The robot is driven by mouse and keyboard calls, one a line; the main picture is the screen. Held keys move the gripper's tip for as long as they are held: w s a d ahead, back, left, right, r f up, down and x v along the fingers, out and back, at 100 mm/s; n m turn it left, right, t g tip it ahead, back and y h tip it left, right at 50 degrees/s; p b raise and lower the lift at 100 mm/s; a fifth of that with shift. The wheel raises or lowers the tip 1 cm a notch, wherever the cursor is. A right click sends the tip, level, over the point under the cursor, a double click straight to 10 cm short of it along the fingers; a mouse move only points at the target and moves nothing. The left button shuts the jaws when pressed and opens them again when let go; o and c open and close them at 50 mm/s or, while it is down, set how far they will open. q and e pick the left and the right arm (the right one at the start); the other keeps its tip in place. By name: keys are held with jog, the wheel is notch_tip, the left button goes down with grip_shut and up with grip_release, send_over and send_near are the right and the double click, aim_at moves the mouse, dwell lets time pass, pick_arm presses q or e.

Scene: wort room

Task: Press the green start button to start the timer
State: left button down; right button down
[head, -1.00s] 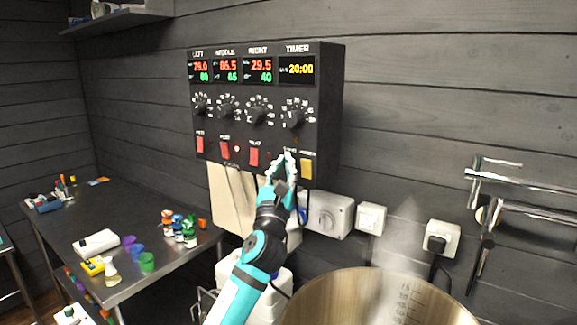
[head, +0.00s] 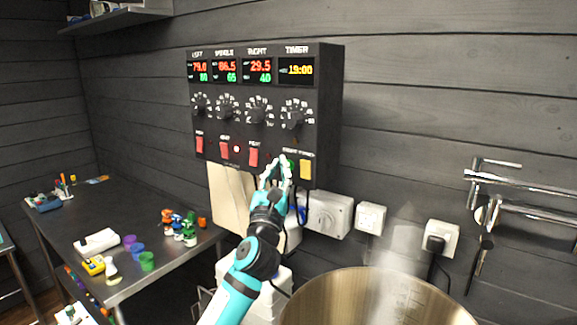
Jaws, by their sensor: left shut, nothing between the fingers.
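The black control box (head: 262,135) hangs on the dark plank wall. Its timer display (head: 296,70) at the upper right shows yellow digits that look like 19:00. The yellow button (head: 306,169) is at the box's lower right. The green start button cannot be made out clearly; the place just left of the yellow button is partly behind my fingertips. My left gripper (head: 276,166) is shut and empty, pointing up at the box's lower edge, left of the yellow button. I cannot tell whether it touches the box. My right gripper is not in view.
Red switches (head: 253,156) and black knobs (head: 293,117) sit close by on the box. Wall sockets (head: 328,215) are below right. A steaming metal kettle (head: 345,298) stands in front. A steel table (head: 130,220) with small items is at the left.

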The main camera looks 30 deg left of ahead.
pick_arm(q)
jog(key=s, duration=0.2)
jog(key=s+p, duration=0.1)
jog(key=s, duration=0.1)
jog(key=shift+s+a, duration=0.2)
jog(key=shift+s, duration=0.2)
dwell(0.6)
